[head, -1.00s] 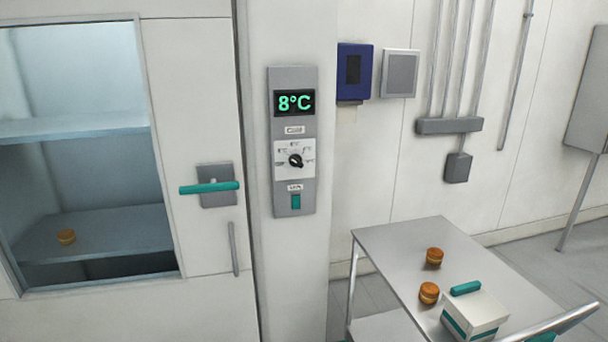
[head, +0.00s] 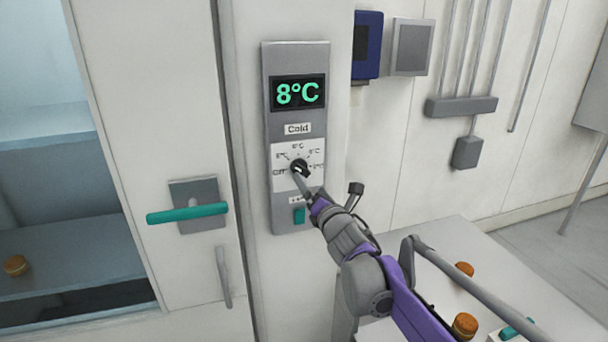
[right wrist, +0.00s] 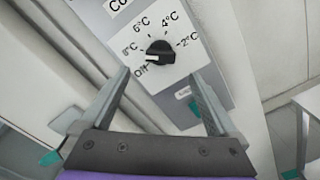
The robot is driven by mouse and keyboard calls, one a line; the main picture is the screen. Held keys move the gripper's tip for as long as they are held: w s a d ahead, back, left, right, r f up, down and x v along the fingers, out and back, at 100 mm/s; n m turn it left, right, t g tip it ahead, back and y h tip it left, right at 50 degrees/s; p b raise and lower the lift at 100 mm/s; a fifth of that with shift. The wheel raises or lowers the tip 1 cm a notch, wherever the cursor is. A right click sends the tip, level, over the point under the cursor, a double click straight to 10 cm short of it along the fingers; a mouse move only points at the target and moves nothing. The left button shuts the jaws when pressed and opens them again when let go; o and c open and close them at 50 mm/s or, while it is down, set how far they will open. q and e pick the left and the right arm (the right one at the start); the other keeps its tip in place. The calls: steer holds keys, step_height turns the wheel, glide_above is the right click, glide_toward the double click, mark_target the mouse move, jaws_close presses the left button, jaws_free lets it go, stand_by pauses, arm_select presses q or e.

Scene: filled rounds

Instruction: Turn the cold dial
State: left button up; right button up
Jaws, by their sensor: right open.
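The cold dial (head: 299,168), a black knob on a white scale plate, sits under the "Cold" label on the grey control panel (head: 283,215). In the right wrist view the dial (right wrist: 160,52) is ringed by Off and several temperature marks. A white mark shows on its lower left side, toward Off; the exact setting is hard to read. The display (head: 298,93) reads 8°C. My right gripper (head: 303,184) is just below and in front of the dial. In the right wrist view its fingers (right wrist: 160,76) are open with nothing between them, apart from the knob.
A glass-fronted cabinet with a teal handle (head: 187,213) stands left of the panel. A green switch (head: 299,216) sits below the dial. A metal table (head: 445,235) with orange-brown rounds (head: 465,325) is at lower right. A blue wall box (head: 367,45) hangs right of the panel.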

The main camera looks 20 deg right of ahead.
mark_target(302, 172)
arm_select(q)
steer(key=shift+w+r+p, duration=0.35)
steer(key=shift+w+r, duration=0.05)
steer(key=shift+r, duration=0.2)
arm_select(e)
steer(key=w, duration=0.7)
steer(key=shift+w+a, duration=0.1)
steer(key=shift+w, duration=0.15)
steer(key=shift+c, duration=0.3)
steer(key=c, duration=1.3)
